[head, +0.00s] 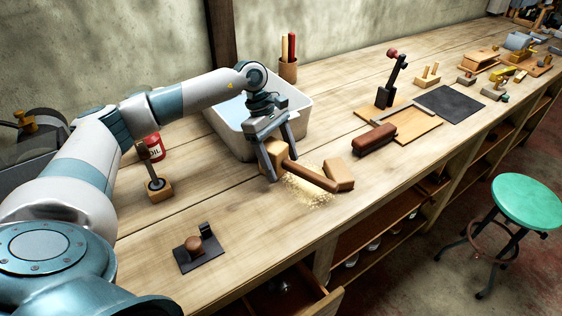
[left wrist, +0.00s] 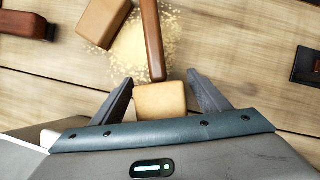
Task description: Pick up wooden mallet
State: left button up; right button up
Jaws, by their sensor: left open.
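The wooden mallet lies on the workbench, with a pale block head (head: 273,154) and a dark brown handle (head: 313,177) pointing right. In the left wrist view its head (left wrist: 160,101) sits between the fingertips, and its handle (left wrist: 152,40) runs up out of frame. My left gripper (head: 279,157) is open and reaches down over the head, one finger on each side. It also shows in the left wrist view (left wrist: 161,92). I cannot tell whether the fingers touch the head. My right gripper is in neither view.
A wooden block (head: 339,171) lies near the handle, with sawdust (head: 311,194) around it. A white tub (head: 232,138) stands close behind the gripper. A brown brush (head: 374,139) lies to the right, a dark plate with a knob (head: 198,253) at front left.

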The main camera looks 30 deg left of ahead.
pick_arm(q)
jog(key=c, duration=1.4)
jog(key=shift+r, duration=0.2)
